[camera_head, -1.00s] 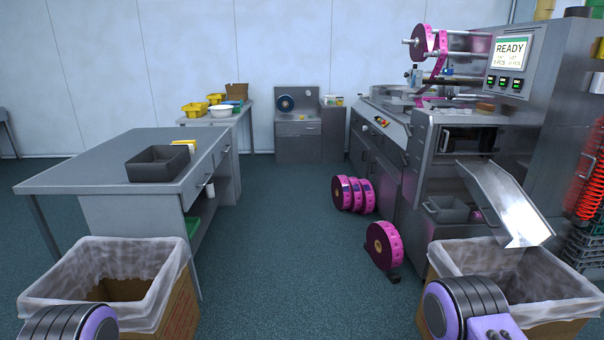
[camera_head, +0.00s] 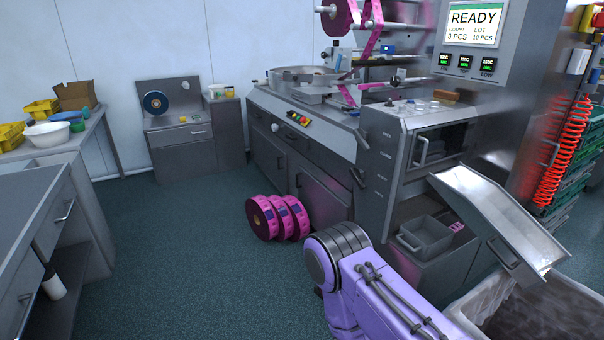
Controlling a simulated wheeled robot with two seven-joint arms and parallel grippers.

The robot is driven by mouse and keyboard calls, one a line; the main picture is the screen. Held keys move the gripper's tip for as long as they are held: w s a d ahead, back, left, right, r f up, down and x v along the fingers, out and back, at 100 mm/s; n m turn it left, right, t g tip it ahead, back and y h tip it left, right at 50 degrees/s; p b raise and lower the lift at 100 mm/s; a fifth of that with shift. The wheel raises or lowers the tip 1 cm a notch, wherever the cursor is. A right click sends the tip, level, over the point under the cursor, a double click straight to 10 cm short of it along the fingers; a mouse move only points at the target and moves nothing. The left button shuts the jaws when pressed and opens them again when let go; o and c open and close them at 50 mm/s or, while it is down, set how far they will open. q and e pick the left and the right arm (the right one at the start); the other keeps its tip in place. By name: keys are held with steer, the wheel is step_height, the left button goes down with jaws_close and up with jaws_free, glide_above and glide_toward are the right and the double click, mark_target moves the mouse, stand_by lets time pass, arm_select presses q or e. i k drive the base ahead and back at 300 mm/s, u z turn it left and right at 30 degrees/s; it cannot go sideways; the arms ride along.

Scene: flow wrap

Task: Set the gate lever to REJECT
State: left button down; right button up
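A purple link of my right arm covers the bottom middle, in front of the machine's lower front. Neither of my grippers is in view.
Several magenta film reels (camera_head: 262,218) stand on the floor before the machine cabinets. A grey tub (camera_head: 426,236) sits under the chute. A workbench (camera_head: 30,200) is at the left, a small cabinet (camera_head: 185,150) at the back.

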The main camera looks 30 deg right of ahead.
mark_target(355, 172)
steer(key=i, duration=1.65)
steer(key=z, duration=2.45)
steer(key=i, duration=1)
